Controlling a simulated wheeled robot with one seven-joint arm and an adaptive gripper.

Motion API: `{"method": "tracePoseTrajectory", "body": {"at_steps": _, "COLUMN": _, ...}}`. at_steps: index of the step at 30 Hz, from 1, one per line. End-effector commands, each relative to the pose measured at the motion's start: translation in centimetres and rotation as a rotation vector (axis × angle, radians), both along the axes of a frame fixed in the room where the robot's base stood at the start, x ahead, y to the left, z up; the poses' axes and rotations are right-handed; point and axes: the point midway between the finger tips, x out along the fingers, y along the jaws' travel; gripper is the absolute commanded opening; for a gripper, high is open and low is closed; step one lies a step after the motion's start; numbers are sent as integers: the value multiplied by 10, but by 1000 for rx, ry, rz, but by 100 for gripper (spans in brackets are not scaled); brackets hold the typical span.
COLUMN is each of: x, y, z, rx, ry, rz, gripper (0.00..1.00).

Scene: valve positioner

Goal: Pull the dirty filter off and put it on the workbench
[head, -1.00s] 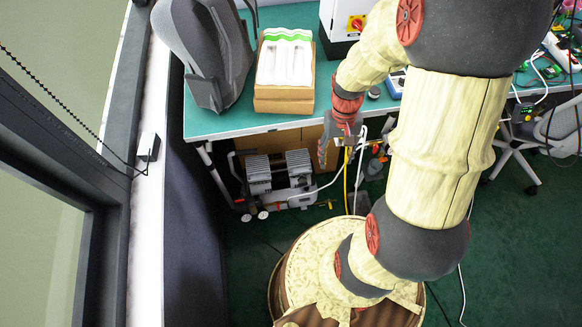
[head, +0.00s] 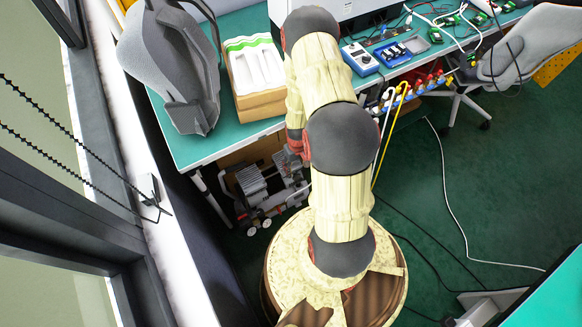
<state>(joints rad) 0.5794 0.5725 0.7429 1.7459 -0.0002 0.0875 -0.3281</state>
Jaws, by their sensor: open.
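The workbench (head: 188,150) has a green top and runs along the back of the head view. My gripper (head: 298,151) hangs at the bench's front edge, below and left of my arm's middle joint. Only a small reddish part of it shows, and my arm hides most of the rest. It is open, and I see nothing held in it. I cannot make out the dirty filter or the valve positioner in this view.
A grey backpack (head: 170,65) and a cardboard box with a white insert (head: 254,70) crowd the bench's left end. Blue instruments (head: 360,60) stand right of my arm. A compressor (head: 262,190) sits underneath. Cables cross the open green floor (head: 470,195) at right.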

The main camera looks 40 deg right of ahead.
Motion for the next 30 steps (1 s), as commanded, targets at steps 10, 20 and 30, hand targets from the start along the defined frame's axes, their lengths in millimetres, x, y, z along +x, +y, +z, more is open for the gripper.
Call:
{"method": "tracePoseTrajectory", "body": {"at_steps": 10, "x": 1, "y": 0, "z": -40, "rx": -3, "ry": -4, "rz": 16, "gripper": 52}}
{"method": "tracePoseTrajectory", "body": {"at_steps": 20, "x": 2, "y": -1, "z": -75, "rx": -5, "ry": -6, "rz": 16, "gripper": 52}}
{"method": "tracePoseTrajectory", "body": {"at_steps": 30, "x": 2, "y": -1, "z": -77, "rx": -5, "ry": -6, "rz": 15, "gripper": 52}}
